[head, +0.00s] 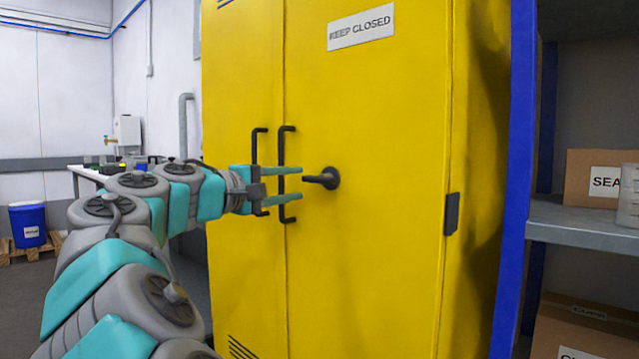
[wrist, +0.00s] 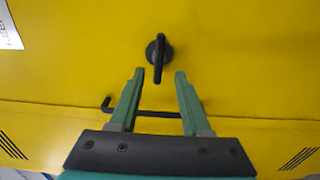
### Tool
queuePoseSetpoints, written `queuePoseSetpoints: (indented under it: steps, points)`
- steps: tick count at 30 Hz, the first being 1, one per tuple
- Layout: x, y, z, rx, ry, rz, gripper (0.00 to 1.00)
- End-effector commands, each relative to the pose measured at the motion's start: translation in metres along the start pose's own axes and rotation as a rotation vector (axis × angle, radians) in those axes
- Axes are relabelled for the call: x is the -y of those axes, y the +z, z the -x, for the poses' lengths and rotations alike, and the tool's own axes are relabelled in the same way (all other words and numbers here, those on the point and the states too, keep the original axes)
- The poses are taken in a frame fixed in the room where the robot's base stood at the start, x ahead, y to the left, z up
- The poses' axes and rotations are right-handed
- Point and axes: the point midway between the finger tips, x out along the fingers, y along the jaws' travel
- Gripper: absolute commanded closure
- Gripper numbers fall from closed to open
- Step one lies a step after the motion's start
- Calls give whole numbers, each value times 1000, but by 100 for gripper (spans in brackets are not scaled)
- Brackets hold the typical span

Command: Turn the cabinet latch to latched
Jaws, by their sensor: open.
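The cabinet latch is a black round knob with a lever (head: 330,178) on the right door of the yellow cabinet (head: 370,270). Its lever reaches left toward the door seam, roughly horizontal in the head view. In the wrist view the latch (wrist: 159,55) lies just beyond my fingertips, its lever crosswise to the seam. My gripper (head: 299,184) is open in front of the door, one finger higher than the other, level with the lever. In the wrist view my gripper (wrist: 159,73) has the lever's near end centred between its tips. I cannot tell whether they touch.
Two black door handles (head: 283,140) flank the seam, close behind my fingers. A "KEEP CLOSED" sign (head: 360,27) is above. A blue-framed shelf (head: 515,160) with boxes stands right of the cabinet. A blue drum (head: 28,225) stands far left.

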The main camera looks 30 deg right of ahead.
Motion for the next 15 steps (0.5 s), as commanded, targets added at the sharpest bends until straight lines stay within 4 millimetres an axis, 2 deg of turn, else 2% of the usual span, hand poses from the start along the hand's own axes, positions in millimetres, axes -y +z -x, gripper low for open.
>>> queuePoseSetpoints:
  steps: [5, 15]
  points:
    - [-2, 0, -9, 1, 5, 1, 52]
    - [-1, 1, -57, 2, 2, 1, 52]
